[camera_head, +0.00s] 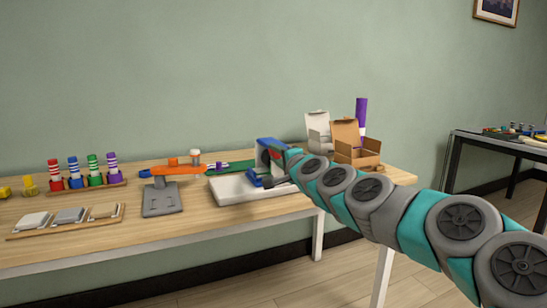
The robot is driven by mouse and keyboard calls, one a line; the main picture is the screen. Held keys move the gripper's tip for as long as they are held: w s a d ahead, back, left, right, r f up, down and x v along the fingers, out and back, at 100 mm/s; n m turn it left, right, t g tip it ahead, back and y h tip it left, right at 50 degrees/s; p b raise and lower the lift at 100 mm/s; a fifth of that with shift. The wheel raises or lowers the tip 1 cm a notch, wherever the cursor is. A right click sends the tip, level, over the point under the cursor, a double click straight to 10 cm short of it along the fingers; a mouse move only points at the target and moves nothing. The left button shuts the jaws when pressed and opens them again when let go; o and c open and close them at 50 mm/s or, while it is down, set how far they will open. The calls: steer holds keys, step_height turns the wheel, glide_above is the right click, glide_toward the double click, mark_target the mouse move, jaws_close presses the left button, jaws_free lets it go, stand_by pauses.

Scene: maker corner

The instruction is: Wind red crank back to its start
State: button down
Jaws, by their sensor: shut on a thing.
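My arm reaches in from the lower right and covers most of the crank.
The white tray (228,190) lies under the device. To the left are an orange-armed stand (163,200), a rack of coloured cylinders (96,184) and a board with grey and tan blocks (62,232). Open cardboard boxes (357,150) and a purple-white cylinder (361,112) stand behind my arm.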

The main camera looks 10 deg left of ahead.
steer(key=shift+w+d+r+m, duration=0.2)
steer(key=shift+d+r+m, duration=0.05)
steer(key=shift+m, duration=0.35)
steer(key=c, duration=0.6)
jaws_free()
steer(key=shift+s+d, duration=0.1)
steer(key=v, duration=0.7)
steer(key=shift+s+b, duration=0.25)
steer(key=shift+b, duration=0.05)
steer(key=shift+d, duration=0.1)
